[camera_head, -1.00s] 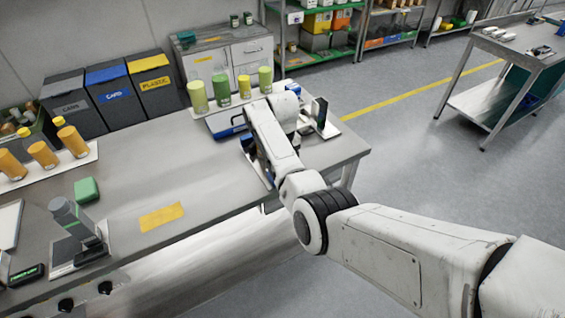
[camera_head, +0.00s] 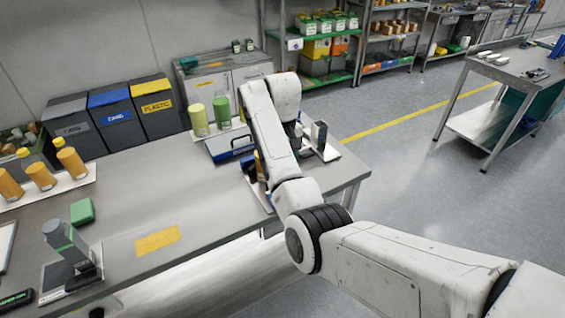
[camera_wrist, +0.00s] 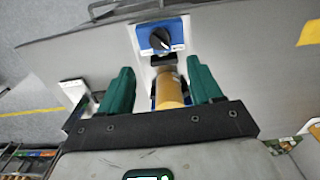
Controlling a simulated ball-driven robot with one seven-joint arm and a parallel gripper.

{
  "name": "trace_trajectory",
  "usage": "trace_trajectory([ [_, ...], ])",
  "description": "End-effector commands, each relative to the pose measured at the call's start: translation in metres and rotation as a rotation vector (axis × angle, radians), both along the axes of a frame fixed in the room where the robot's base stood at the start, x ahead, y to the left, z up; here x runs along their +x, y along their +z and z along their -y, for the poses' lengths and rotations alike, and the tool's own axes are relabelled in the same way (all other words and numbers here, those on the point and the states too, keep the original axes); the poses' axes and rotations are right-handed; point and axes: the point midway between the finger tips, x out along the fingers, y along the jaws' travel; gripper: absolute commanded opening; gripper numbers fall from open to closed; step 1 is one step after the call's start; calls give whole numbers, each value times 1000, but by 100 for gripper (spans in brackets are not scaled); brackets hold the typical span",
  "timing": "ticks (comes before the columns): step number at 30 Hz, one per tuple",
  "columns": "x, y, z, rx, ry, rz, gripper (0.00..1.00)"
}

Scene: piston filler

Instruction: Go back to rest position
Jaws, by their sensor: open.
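In the wrist view my gripper (camera_wrist: 160,90) has its two green fingers spread apart. An orange-yellow bottle (camera_wrist: 170,90) shows between the fingers, with clear gaps on both sides. Beyond it is a blue panel with a black knob (camera_wrist: 160,39). In the head view my white arm reaches over the right end of the grey workbench (camera_head: 140,205). The arm hides the gripper there. A small orange part (camera_head: 259,166) shows just left of the arm, beside a blue device (camera_head: 232,146).
Green bottles (camera_head: 222,110) stand behind the arm. A grey stand device (camera_head: 70,245) and green block (camera_head: 82,211) are on the bench. Bins (camera_head: 115,117) line the wall. Floor right of the bench is clear.

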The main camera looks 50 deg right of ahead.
Motion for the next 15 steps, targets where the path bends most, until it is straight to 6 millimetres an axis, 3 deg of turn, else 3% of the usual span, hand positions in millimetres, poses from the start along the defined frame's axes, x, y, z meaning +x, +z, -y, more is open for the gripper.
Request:
trace_trajectory([
  [11,0,-1,0,0,0,0,64],
  [15,-7,-13,-4,-5,0,-2,64],
])
